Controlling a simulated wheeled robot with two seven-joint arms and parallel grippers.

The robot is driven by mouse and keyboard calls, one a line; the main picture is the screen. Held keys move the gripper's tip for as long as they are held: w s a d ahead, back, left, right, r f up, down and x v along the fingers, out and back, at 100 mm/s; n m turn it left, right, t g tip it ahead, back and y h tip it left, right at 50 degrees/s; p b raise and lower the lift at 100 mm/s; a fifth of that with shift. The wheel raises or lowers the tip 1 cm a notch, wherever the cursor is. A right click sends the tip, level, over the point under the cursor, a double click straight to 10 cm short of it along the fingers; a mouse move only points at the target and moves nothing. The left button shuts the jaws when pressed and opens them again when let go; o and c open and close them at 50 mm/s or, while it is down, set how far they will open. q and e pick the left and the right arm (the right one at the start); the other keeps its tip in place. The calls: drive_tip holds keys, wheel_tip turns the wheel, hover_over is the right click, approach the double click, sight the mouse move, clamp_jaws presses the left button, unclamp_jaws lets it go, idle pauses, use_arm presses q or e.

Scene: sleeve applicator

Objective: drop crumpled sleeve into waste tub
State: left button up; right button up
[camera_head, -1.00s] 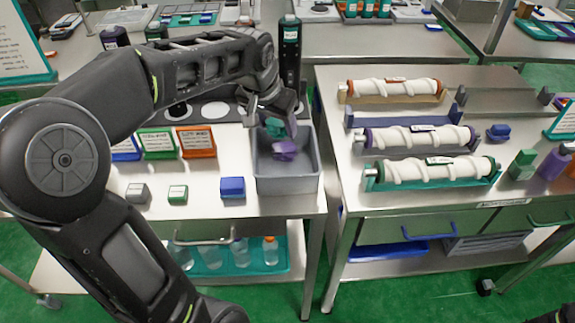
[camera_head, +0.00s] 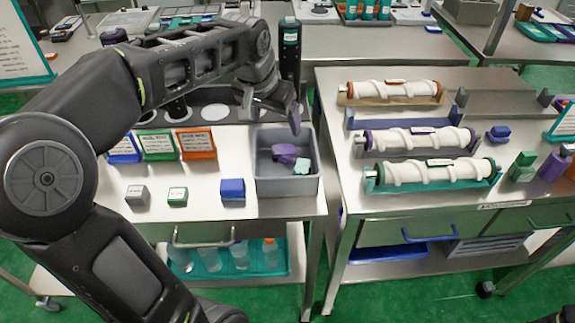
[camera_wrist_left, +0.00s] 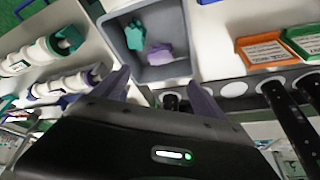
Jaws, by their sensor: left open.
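The grey waste tub (camera_head: 287,186) stands at the right end of the left table. A crumpled teal sleeve (camera_head: 301,166) lies inside it beside a crumpled purple piece (camera_head: 285,153). In the left wrist view both the teal sleeve (camera_wrist_left: 68,38) and the purple piece (camera_wrist_left: 159,54) rest in the tub (camera_wrist_left: 150,73). My left gripper (camera_head: 273,116) is open and empty above the back edge of the tub. Its spread fingers also show in the left wrist view (camera_wrist_left: 162,90), apart from the sleeve. My right gripper is out of view.
A dark bottle (camera_head: 290,52) stands behind the tub. Sign cards (camera_head: 158,143) stand behind those. The right table holds several white-wrapped rollers (camera_head: 430,171) on cradles.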

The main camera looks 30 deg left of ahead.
use_arm(q)
drive_tip(key=v, duration=0.5)
idle(0.8)
